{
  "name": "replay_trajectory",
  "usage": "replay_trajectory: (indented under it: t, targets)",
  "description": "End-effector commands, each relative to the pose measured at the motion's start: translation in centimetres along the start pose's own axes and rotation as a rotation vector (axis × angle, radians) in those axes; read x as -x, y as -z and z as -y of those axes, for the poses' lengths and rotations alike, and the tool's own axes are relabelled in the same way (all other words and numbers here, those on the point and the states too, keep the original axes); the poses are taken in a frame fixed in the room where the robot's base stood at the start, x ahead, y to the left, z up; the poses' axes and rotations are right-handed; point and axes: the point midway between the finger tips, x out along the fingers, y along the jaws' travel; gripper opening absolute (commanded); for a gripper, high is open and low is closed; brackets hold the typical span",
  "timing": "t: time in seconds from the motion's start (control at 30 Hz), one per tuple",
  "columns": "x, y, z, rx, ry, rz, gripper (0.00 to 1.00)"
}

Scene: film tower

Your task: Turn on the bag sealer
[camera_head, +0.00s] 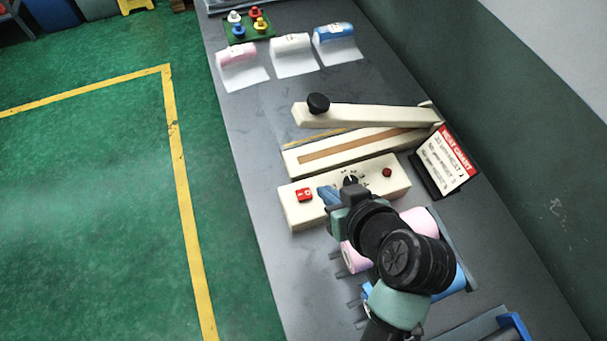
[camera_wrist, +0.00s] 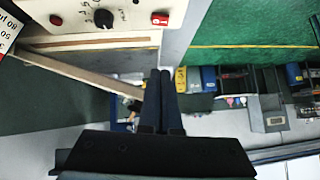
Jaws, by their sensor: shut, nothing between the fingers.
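The bag sealer (camera_head: 295,215) is a cream machine lying across the grey bench, its long lid arm raised at an angle. Its front panel has a red rocker switch (camera_head: 305,195) at the left end, a black dial (camera_head: 350,180) in the middle and a small red round light or button (camera_head: 387,172) at the right. My gripper (camera_head: 328,195) is over the panel, just right of the switch; contact is unclear. The switch's setting is too small to read.
A red-and-white sign (camera_head: 447,160) stands right of the sealer. Pink, white and blue bag rolls (camera_head: 291,42) and a board of coloured pegs (camera_head: 248,27) are at the far end. More rolls (camera_head: 420,222) lie partly hidden under my arm. Green floor is open at left.

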Motion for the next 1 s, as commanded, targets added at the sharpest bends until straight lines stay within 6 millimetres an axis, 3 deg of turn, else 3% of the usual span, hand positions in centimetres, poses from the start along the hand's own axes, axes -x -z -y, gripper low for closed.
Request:
replay_trajectory:
  t: [0.1,0.53,1.0]
  targets:
    - [0.0,-1.2,0.4,-0.01,0.027,0.028,0.0]
    - [-1.1,-1.1,0.5,-0.008,0.028,0.027,0.0]
    - [-9.6,-1.3,0.7,-0.007,0.027,0.027,0.0]
